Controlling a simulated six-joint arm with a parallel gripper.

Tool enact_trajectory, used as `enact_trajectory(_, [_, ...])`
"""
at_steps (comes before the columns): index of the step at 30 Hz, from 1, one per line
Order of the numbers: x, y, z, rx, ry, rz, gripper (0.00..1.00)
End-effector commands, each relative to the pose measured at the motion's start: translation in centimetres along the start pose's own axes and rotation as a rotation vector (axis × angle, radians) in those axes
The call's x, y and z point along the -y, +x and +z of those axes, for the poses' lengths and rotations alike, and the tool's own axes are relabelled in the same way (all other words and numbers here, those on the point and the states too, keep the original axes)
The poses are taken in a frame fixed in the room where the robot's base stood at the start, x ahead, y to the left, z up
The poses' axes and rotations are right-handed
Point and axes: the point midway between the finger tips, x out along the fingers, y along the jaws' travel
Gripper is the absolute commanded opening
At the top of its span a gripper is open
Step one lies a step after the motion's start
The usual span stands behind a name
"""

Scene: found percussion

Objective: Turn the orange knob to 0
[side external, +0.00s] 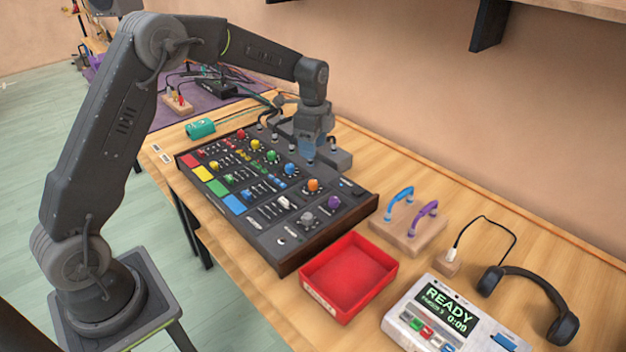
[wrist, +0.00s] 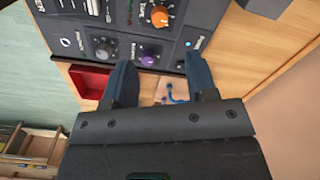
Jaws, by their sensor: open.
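The orange knob (side external: 313,185) sits on the dark mixer panel (side external: 258,240), toward its right side, with marks around it. In the wrist view the orange knob (wrist: 160,16) is near the top edge, beyond my fingertips; its pointer setting is too small to read. My gripper (side external: 307,154) points down above the back part of the panel, behind and left of the orange knob in the side view. In the wrist view its two fingers (wrist: 160,60) are spread and empty. The orange knob is not between them.
A purple knob (side external: 334,202) is close to the orange one; grey (side external: 307,219) and blue (side external: 290,169) knobs are also near. A red tray (side external: 348,278), a wooden block with blue and purple handles (side external: 410,232), a READY device (side external: 450,318) and headphones (side external: 530,290) stand to the right.

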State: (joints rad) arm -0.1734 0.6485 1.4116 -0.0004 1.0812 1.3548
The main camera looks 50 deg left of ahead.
Motion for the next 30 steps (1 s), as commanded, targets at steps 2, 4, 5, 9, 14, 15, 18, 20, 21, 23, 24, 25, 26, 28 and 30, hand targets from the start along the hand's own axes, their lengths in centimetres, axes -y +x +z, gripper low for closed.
enact_trajectory(2, [-0.1,1.8,0.0,0.001,-0.001,0.006,0.52])
enact_trajectory(4, [-0.1,3.3,0.0,0.001,-0.001,0.006,0.52])
enact_trajectory(5, [-0.1,3.9,0.0,0.001,-0.001,0.005,0.52])
enact_trajectory(9, [-0.1,6.7,0.0,0.000,-0.001,0.004,0.52])
enact_trajectory(14, [-0.1,9.2,0.0,-0.001,-0.001,0.003,0.52])
enact_trajectory(15, [-0.1,9.7,0.0,-0.001,-0.001,0.002,0.52])
enact_trajectory(18, [-0.1,10.5,0.0,-0.001,-0.001,0.001,0.52])
enact_trajectory(20, [-0.1,10.8,0.0,-0.002,-0.001,0.000,0.52])
enact_trajectory(21, [-0.1,10.9,0.0,-0.002,-0.001,0.000,0.52])
enact_trajectory(23, [-0.1,11.0,0.0,-0.002,-0.001,0.000,0.52])
enact_trajectory(24, [-0.1,11.0,0.0,-0.002,-0.001,0.000,0.52])
enact_trajectory(25, [0.0,11.0,0.0,-0.002,-0.001,-0.001,0.52])
enact_trajectory(26, [-0.1,11.0,0.0,-0.002,-0.001,0.000,0.52])
enact_trajectory(28, [-0.1,11.0,0.0,-0.002,-0.001,0.000,0.52])
enact_trajectory(30, [-0.1,11.0,0.0,-0.002,-0.001,0.000,0.50])
